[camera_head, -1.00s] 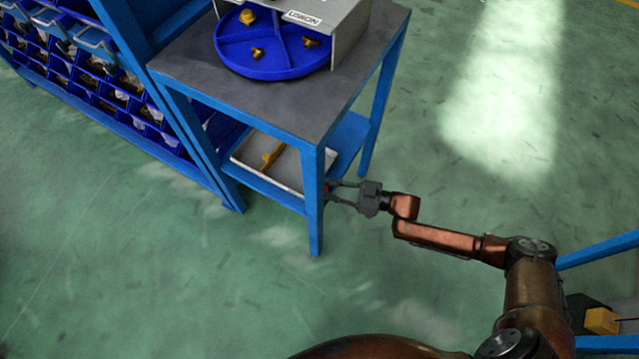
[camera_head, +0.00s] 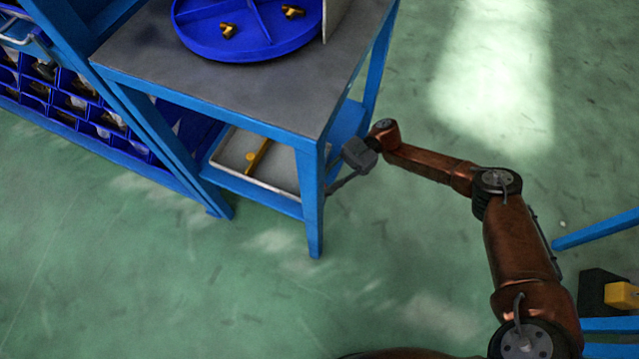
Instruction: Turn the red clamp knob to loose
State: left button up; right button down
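My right gripper (camera_head: 334,177) reaches in from the right, beside the front right leg of the blue stand, at the height of the lower shelf. One dark finger shows low, pointing toward the leg. The leg and the gripper body hide the rest, so I cannot tell how far apart the fingers are. The red clamp knob is not visible now; the leg or gripper may hide it. My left gripper is not in view.
The stand's grey top (camera_head: 250,90) carries a blue round divided tray (camera_head: 245,48) with brass fittings. A shallow tray (camera_head: 278,187) with a yellow bar (camera_head: 259,155) sits on the lower shelf. Blue bin racks (camera_head: 75,105) stand at left. Green floor in front is clear.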

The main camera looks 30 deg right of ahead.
jog(key=shift+n+g+h, duration=0.3)
jog(key=shift+n+g, duration=0.3)
jog(key=shift+g, duration=0.3)
jog(key=shift+n+g, duration=0.3)
jog(key=shift+g, duration=0.2)
jog(key=c, duration=1.9)
grip_release()
jog(key=shift+c, duration=0.2)
notch_tip(320, 180, up, 10)
jog(key=shift+f, duration=0.1)
